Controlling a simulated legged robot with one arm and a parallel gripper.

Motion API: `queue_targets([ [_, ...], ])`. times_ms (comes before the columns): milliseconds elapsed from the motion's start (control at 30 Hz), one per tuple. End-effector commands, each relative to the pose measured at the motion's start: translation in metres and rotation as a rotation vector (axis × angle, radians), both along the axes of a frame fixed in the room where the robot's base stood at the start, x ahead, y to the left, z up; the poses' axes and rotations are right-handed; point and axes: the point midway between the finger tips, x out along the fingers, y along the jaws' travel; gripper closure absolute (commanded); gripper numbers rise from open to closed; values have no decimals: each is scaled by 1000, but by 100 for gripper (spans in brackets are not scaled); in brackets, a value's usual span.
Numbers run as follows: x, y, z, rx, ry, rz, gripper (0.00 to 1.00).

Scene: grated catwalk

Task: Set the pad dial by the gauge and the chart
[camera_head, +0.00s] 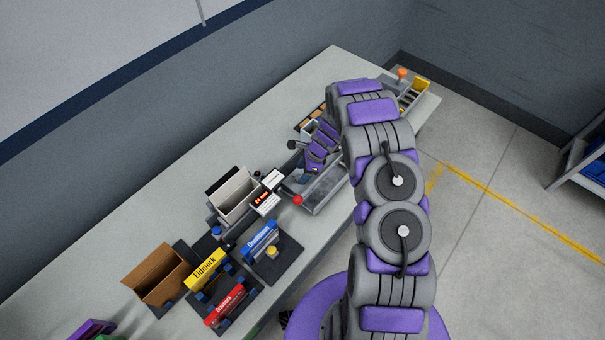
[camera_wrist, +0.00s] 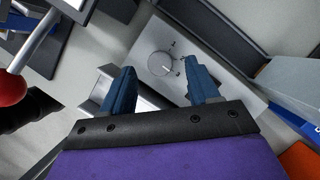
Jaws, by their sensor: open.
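The dial (camera_wrist: 160,63) is a round silver knob on a pale plate (camera_wrist: 148,46) in the wrist view, with small dark marks at its right. My gripper (camera_wrist: 161,80) is open, with its two blue fingertips apart on either side of the dial's near side. I cannot tell whether they touch it. In the head view my gripper (camera_head: 304,166) is over the far part of the bench, and the dial is hidden. A small red-lit display (camera_head: 262,197), likely the gauge, stands mid-bench; its digits are too small to read surely. White printed cards (camera_head: 272,179) sit beside it.
A red ball-ended lever (camera_head: 298,200) stands near the gripper; its ball also shows in the wrist view (camera_wrist: 11,88). A grey tray (camera_head: 325,192) lies under my arm. Yellow, blue and red boxes (camera_head: 207,269) and a brown carton (camera_head: 157,273) stand on the bench's near part.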

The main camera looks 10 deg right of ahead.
Motion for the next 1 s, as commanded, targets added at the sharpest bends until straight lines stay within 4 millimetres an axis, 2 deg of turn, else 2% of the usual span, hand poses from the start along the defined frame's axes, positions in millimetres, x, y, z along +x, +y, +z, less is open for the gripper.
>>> queue_targets([
  [100,0,0,-13,4,2,0,40],
  [300,1,-4,-24,14,2,-2,40],
  [633,1,3,-25,8,1,0,40],
  [800,1,9,-25,2,2,1,56],
  [1000,1,3,-25,8,1,0,75],
])
